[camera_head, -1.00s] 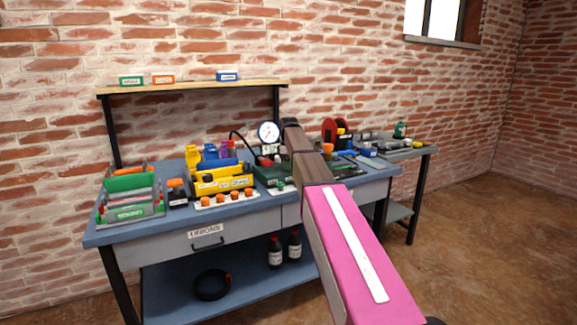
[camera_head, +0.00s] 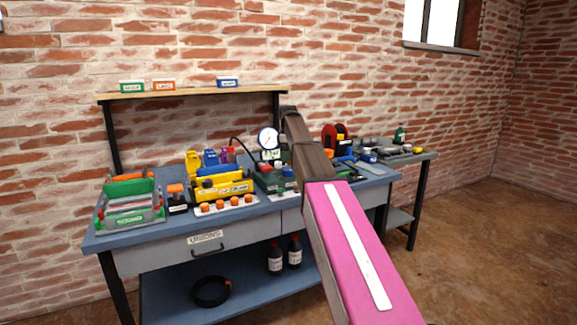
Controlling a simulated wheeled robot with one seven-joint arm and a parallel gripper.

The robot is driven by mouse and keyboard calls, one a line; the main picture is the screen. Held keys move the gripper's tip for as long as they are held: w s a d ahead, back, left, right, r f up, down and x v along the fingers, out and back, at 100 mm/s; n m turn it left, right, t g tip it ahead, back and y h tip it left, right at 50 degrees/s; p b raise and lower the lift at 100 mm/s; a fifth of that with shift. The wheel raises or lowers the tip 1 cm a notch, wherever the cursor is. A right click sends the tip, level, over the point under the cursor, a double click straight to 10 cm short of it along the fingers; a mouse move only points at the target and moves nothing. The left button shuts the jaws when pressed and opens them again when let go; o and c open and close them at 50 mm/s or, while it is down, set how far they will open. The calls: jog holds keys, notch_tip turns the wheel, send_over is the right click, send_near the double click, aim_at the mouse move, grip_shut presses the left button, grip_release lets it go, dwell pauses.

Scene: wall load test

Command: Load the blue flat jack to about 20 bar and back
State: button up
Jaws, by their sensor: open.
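A round white pressure gauge (camera_head: 268,138) stands upright above a dark green unit (camera_head: 270,180), probably the pump, on the blue workbench. The needle is too small to read. Small blue items (camera_head: 210,158) stand behind a yellow rack (camera_head: 222,185); I cannot tell whether one is the blue flat jack. My arm reaches from the lower right up over the bench, its far end just right of the gauge. My gripper is hidden behind the arm links, which also cover part of the bench right of the green unit.
A green-and-grey tray (camera_head: 130,220) sits at the bench's left end. Orange-capped fittings (camera_head: 228,203) line the front. A shelf (camera_head: 190,92) above carries small labelled boxes. A red reel (camera_head: 336,137) stands to the right.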

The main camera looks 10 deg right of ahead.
aim_at(289, 169)
jog(key=shift+r, duration=1.7)
jog(key=shift+s, duration=0.15)
